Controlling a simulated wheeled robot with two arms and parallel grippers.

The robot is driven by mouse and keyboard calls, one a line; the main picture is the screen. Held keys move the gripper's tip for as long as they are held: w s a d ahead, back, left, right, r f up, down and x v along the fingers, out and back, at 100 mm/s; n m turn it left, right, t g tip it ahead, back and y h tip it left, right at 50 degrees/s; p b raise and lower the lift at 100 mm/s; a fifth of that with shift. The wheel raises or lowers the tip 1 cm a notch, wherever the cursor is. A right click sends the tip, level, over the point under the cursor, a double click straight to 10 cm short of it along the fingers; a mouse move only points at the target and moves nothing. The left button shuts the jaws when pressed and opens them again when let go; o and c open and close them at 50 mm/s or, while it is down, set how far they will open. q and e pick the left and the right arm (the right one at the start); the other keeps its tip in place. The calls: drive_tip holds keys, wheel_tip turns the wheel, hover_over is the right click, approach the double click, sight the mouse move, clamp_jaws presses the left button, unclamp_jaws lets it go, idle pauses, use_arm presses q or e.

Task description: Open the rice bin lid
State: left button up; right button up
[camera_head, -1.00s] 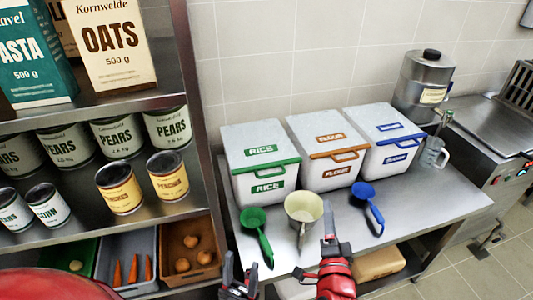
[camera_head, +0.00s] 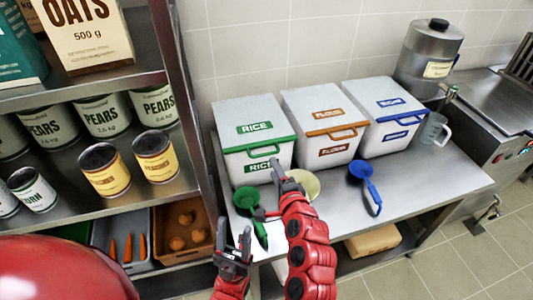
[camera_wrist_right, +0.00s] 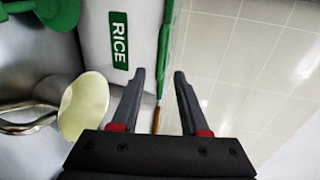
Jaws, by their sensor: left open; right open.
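The rice bin (camera_head: 237,168) is white with green trim and stands at the left of the row. Its lid (camera_head: 240,122) is down, with a green handle (camera_head: 262,151) at the front. My right gripper (camera_head: 268,190) is open in front of the bin, below the handle, and partly hides the lower RICE label. In the right wrist view its fingers (camera_wrist_right: 159,75) are apart, with the bin's green edge (camera_wrist_right: 164,50) beyond the gap; I see no contact. My left gripper (camera_head: 233,247) is open and empty, low in front of the table.
A green scoop (camera_head: 246,198), a cream scoop (camera_head: 309,184) and a blue scoop (camera_head: 362,171) lie before the bins. An orange-trimmed flour bin (camera_head: 312,108) and a blue-trimmed bin (camera_head: 383,98) stand to the right. A shelf post (camera_head: 180,90) is close on the left.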

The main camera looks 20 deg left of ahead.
sight(267, 153)
drive_tip(key=p+x, duration=0.1)
drive_tip(key=x, duration=0.8)
drive_tip(key=shift+p, duration=0.35)
clamp_jaws()
idle(1.0)
